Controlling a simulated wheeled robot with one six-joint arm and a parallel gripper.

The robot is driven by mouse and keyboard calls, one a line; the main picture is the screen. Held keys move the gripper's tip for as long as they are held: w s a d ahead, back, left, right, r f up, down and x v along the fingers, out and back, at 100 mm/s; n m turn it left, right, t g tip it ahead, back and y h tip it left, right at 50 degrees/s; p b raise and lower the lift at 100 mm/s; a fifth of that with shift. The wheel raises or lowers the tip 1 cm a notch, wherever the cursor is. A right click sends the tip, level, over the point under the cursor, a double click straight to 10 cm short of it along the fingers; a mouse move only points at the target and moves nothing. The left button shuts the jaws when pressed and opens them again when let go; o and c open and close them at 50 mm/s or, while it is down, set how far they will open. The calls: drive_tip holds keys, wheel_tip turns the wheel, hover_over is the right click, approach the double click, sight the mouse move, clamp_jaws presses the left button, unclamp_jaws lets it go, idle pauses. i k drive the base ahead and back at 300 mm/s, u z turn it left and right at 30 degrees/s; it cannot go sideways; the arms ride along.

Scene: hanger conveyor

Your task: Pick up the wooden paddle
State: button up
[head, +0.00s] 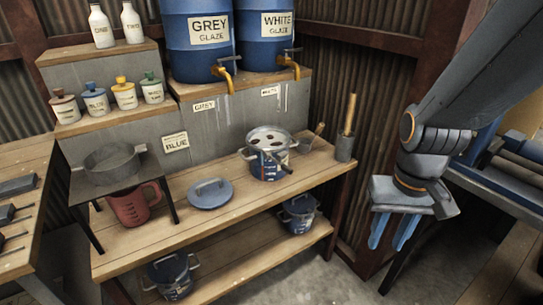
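A wooden paddle (350,112) stands upright, leaning slightly, in a grey cylindrical holder (344,148) at the right end of the wooden bench. Only its pale handle shows; its lower part is hidden inside the holder. My gripper (393,235) hangs to the right of and nearer than the holder, beyond the bench edge, with its blue fingers pointing down. The fingers are apart with nothing between them.
A blue pot (268,163) with a perforated top stands left of the holder, with a ladle (307,143) beside it. A blue lid (210,193) lies on the bench (250,210). Two blue barrels (198,50) stand behind. A metal rack (505,190) is at right.

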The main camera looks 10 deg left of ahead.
sight(347, 133)
drive_tip(key=z, duration=0.1)
drive_tip(key=i, duration=1.5)
drive_tip(key=u, duration=0.2)
